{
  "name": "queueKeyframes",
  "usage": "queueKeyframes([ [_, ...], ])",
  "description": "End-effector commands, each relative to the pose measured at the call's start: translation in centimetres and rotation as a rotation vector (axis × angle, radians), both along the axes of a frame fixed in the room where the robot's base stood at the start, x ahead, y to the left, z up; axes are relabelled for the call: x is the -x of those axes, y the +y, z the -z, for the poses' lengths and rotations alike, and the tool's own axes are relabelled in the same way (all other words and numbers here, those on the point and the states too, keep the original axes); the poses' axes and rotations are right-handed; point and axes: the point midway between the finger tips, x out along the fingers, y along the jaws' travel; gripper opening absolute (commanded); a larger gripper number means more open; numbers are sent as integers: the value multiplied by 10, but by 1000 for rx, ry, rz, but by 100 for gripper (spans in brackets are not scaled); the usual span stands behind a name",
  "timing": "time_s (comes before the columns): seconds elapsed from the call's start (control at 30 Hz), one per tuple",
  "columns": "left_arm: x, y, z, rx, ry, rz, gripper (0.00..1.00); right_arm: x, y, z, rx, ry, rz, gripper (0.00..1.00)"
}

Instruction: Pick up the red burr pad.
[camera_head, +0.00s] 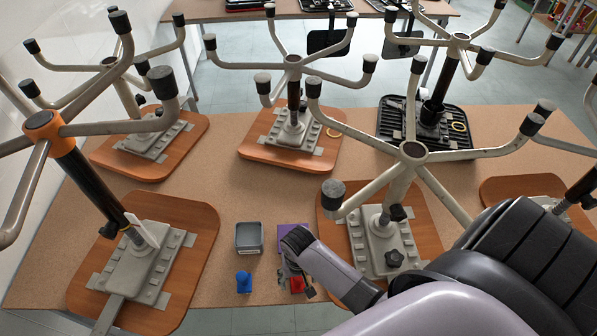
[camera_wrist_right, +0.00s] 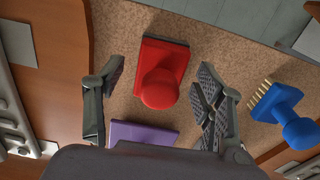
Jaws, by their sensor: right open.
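The red burr pad (camera_head: 297,285) lies on the brown table near its front edge, partly hidden by my right gripper (camera_head: 295,279). In the right wrist view the red burr pad (camera_wrist_right: 165,62) shows a rectangular base and a round red knob. My right gripper (camera_wrist_right: 159,84) is open, with one finger on each side of the knob and visible gaps between fingers and pad. My left gripper is in neither view.
A grey bin (camera_head: 248,251) is at the back left. Upturned chair bases on wooden seats (camera_head: 192,214) surround this spot, with arms overhanging the table.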

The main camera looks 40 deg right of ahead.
Motion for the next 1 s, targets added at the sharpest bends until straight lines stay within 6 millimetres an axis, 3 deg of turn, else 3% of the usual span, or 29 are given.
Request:
queueKeyframes([
  [0.17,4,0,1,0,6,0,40,0,0,0,0,0,0,62],
  [0.9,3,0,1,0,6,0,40,0,0,0,0,0,0,13],
  [1.0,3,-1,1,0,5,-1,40,0,0,0,0,0,0,11],
])
